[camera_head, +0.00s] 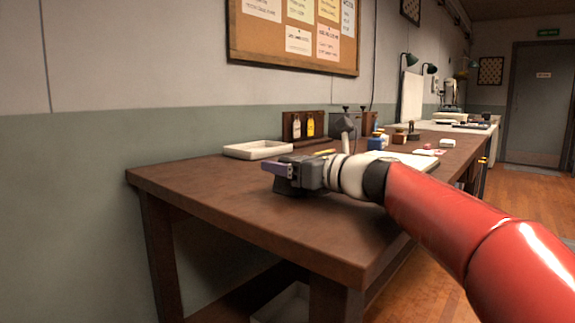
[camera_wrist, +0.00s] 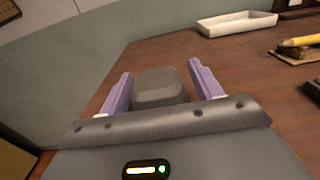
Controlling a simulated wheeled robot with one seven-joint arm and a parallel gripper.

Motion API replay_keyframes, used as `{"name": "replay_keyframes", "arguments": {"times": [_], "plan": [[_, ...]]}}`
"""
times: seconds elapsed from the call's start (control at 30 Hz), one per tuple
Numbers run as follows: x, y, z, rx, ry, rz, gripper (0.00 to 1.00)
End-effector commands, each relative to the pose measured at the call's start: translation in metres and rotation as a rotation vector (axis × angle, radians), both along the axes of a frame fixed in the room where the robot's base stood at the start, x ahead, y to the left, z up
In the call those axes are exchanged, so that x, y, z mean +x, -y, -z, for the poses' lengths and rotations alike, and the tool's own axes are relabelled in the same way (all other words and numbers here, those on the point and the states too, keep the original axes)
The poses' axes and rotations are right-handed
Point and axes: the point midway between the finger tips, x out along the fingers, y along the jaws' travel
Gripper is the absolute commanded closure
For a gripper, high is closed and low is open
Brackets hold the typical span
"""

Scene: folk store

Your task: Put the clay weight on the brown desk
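A dark grey rounded block (camera_wrist: 160,86), apparently the clay weight, sits between the two purple fingers of my gripper (camera_wrist: 161,82) in the wrist view. In the head view my gripper (camera_head: 276,170) is low over the near left part of the brown desk (camera_head: 205,185), pointing left. The block is hard to tell from my dark gripper there. I cannot tell whether it touches the desk top. The brown desk top also shows in the wrist view (camera_wrist: 160,53).
A white tray (camera_head: 257,150) stands at the desk's back edge by the wall. A wooden rack with bottles (camera_head: 303,128), a pencil (camera_head: 324,152) and several small items stand farther right. The desk's left end is clear. A corkboard (camera_head: 293,62) hangs above.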

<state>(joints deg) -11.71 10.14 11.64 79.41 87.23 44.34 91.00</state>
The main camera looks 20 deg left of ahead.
Motion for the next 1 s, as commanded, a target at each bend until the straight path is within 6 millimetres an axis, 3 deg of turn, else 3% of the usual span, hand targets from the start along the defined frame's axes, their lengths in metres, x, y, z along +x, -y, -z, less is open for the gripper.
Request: {"name": "replay_keyframes", "arguments": {"times": [0.3, 0.43, 0.8, 1.0], "plan": [[0.000, 0.001, -0.001, 0.001, 0.001, 0.000, 0.30], [-0.004, 0.010, 0.000, 0.000, 0.001, 0.002, 0.30], [-0.032, 0.079, -0.001, -0.001, 0.002, 0.004, 0.30], [-0.043, 0.104, -0.001, 0.001, 0.001, 0.001, 0.30]]}}
